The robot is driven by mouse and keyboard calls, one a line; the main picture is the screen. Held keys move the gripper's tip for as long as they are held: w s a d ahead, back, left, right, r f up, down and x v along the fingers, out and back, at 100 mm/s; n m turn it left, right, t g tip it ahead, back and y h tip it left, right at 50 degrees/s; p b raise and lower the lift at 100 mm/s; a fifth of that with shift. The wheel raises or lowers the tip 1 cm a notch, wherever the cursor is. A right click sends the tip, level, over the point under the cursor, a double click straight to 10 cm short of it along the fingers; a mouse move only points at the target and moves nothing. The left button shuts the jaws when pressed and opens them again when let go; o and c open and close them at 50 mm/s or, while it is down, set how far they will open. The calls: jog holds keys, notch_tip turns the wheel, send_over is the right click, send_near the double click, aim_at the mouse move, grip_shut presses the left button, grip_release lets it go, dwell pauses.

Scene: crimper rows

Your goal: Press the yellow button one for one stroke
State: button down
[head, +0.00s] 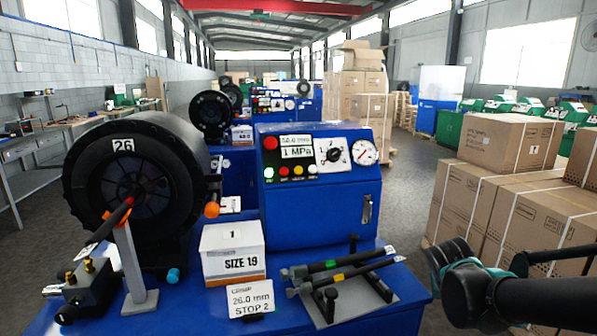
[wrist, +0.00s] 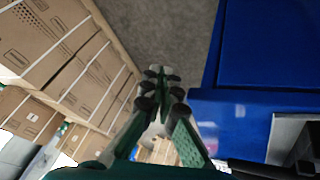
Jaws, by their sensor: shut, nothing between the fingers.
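The control panel (head: 318,160) stands on the blue machine in the head view. It has a large red button (head: 270,142) at upper left, with a row of small coloured buttons below. A small yellow button (head: 298,169) is in that row, below the "1 MPa" display. My gripper (wrist: 162,82) is shut and empty in the wrist view, over the gap of grey floor between the cartons and the blue bench. It is well apart from the panel. In the head view my arm is at lower right, and the fingers are not clear there.
The bench top holds a "SIZE 19" box (head: 232,252), a "26.0 mm STOP 2" card (head: 251,298) and black-handled tools (head: 340,270). A large black crimper head (head: 135,185) stands at left. Stacked cartons (head: 512,140) are at right, close to my arm.

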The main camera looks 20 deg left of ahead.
aim_at(298, 170)
jog(key=w+a+r+t+h, duration=0.1)
jog(key=w+a+r+t, duration=0.2)
jog(key=w+a+r, duration=0.35)
jog(key=w+a+r+t, duration=0.3)
jog(key=w+a+r, duration=0.1)
jog(key=a+r, duration=0.55)
jog(key=s+a+r+t+y, duration=0.1)
jog(key=s+a+r+t, duration=0.1)
jog(key=a+r, duration=0.6)
jog(key=s+a+r+n+t+y, duration=0.1)
jog(key=s+a+r+t+y, duration=0.1)
jog(key=a+r, duration=0.7)
jog(key=s+a+t, duration=0.1)
jog(key=a+t, duration=0.1)
jog(key=a, duration=0.6)
jog(key=shift+s+t+y, duration=0.25)
jog(key=shift+t+y, duration=0.05)
jog(key=shift+t, duration=0.1)
jog(key=shift+a, duration=0.1)
jog(key=w+a+f, duration=0.3)
jog(key=w+f, duration=0.1)
jog(key=w, duration=0.2)
jog(key=shift+w+a+f, duration=0.15)
jog(key=shift+a+f, duration=0.2)
jog(key=shift+f, duration=0.05)
jog(key=shift+w+a+f, duration=0.2)
jog(key=shift+w, duration=0.1)
